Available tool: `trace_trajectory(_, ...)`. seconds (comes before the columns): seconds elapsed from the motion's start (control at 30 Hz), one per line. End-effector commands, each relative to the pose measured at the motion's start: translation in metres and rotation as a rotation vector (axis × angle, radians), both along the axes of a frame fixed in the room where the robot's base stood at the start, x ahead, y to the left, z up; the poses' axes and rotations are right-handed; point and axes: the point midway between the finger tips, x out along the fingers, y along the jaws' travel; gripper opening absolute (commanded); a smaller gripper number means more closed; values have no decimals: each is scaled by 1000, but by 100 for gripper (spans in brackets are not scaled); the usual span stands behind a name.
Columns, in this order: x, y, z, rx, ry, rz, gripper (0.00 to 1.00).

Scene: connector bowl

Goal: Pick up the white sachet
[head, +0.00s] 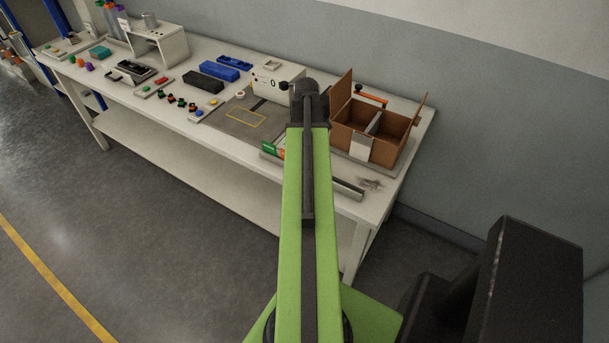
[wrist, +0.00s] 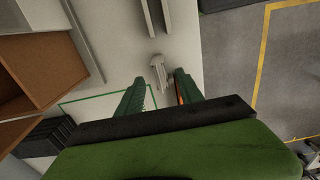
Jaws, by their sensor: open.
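A small pale grey-white piece (wrist: 158,70) lies on the light tabletop in the wrist view, just beyond my fingertips and roughly in line with the gap between them. It may be the white sachet, but it is too small to be sure. My gripper (wrist: 160,88) is open, with its two green fingers apart and nothing between them. The fingers look apart from the pale piece. In the head view my arm covers the middle of the table and hides the gripper's tips. No clear white sachet shows there.
An open brown cardboard box (head: 385,128) with a divider stands at the table's right end. A metal rail (head: 345,186) lies near the front edge. A grey mat (head: 225,122) with a yellow outline, blue (head: 219,71) and black (head: 203,82) trays lie left of my arm.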

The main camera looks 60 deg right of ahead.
Motion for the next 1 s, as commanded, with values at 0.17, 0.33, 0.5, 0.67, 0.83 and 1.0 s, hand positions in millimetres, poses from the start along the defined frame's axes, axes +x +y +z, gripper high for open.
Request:
trace_trajectory(0.17, 0, 0, -3, 0, 0, 0, 44)
trace_trajectory(0.33, -1, 0, -27, 0, 0, 0, 44)
trace_trajectory(0.5, -1, 0, -54, 0, 0, 1, 44)
trace_trajectory(0.67, -1, 1, -54, 0, 0, 1, 44)
trace_trajectory(0.83, -1, 1, -53, 0, 0, 1, 36)
trace_trajectory(1.0, -1, 1, -53, 0, 0, 2, 14)
